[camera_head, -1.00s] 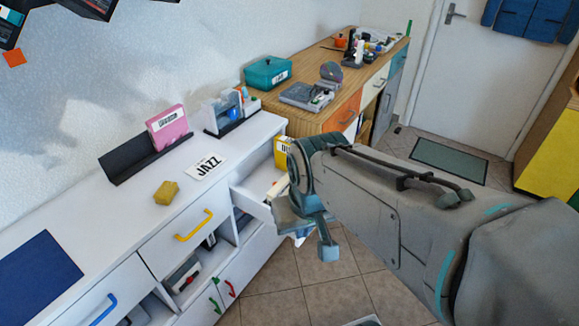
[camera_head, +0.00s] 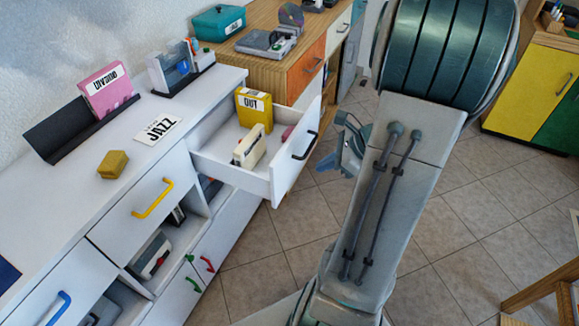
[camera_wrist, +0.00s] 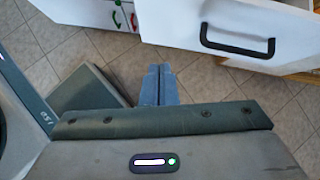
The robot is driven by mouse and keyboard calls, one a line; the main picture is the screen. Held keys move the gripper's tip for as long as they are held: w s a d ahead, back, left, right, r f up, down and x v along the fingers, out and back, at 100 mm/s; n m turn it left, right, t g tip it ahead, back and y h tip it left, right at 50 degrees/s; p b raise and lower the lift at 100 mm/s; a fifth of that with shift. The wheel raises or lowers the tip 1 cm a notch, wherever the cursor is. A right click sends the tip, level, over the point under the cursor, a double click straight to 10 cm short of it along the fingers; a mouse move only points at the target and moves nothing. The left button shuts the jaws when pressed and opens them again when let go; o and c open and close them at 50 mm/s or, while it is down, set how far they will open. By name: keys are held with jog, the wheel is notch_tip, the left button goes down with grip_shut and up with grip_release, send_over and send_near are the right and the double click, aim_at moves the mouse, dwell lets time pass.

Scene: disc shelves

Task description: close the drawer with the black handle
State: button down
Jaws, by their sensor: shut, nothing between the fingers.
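The drawer with the black handle (camera_head: 290,184) is pulled well out of the white cabinet in the head view. Its black handle (camera_head: 304,146) faces right, and it also shows in the wrist view (camera_wrist: 237,42). Inside the drawer stand a yellow box marked OUT (camera_head: 254,108), a cream-and-dark item (camera_head: 249,147) and a small pink item (camera_head: 287,133). My gripper (camera_wrist: 158,72) is shut and empty, its fingers side by side above the floor. In the wrist view it is apart from the drawer front, to the left of and below the handle. In the head view it is partly hidden by my arm.
The white cabinet top (camera_head: 100,205) holds a pink box (camera_head: 106,88), a yellow block (camera_head: 113,164) and a JAZZ card (camera_head: 159,128). The closed drawer with a yellow handle (camera_head: 152,198) is nearby. Open tiled floor (camera_head: 465,205) lies to the right.

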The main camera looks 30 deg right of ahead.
jog(key=d+f+m+t, duration=0.1)
jog(key=d+f+m, duration=0.2)
jog(key=d, duration=0.1)
jog(key=b, duration=0.3)
send_near(288, 173)
jog(key=s+f+x, duration=0.1)
jog(key=x, duration=0.4)
jog(key=shift+w+a+r, duration=0.1)
jog(key=shift+w+a, duration=0.25)
jog(key=shift+w, duration=0.25)
jog(key=shift+w, duration=0.1)
